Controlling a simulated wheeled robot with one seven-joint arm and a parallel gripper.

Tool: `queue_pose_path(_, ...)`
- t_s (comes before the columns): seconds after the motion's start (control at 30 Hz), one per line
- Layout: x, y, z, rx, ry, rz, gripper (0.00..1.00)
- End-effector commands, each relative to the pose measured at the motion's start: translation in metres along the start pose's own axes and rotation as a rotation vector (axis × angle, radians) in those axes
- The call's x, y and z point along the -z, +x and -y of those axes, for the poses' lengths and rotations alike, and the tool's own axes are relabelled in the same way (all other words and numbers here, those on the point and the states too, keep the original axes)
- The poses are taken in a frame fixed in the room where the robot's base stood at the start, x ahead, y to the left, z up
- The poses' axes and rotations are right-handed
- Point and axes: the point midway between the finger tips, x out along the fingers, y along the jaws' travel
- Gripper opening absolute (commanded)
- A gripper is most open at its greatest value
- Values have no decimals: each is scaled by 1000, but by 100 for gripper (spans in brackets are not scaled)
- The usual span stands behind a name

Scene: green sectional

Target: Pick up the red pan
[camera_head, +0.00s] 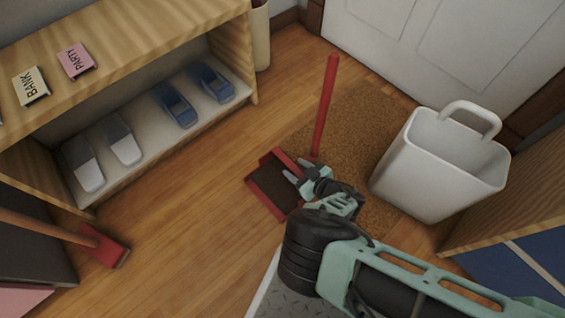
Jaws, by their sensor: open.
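The red pan is a dustpan (265,188) with a dark inner face and a long red handle (327,105) that rises upright toward the door. It stands on the wood floor at the edge of the brown mat. My gripper (296,172) is open, with its two grey fingertips over the right side of the pan, left of the lower handle. I cannot tell whether the fingertips touch the pan.
A white bin (440,165) with a looped handle stands right of the mat (365,125). A wooden shelf (150,75) with slippers is at left, and a red-headed broom (103,247) is at lower left. A white door (450,50) closes the back. Floor between shelf and pan is clear.

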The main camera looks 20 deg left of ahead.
Motion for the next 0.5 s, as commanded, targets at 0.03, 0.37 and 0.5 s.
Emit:
queue_pose_path(0.03, -3, 0, 0, 1, -1, 1, 49)
queue_pose_path(0.37, -3, -1, 0, 0, 0, 1, 38)
queue_pose_path(0.5, -3, -1, 0, 0, 0, 1, 0)
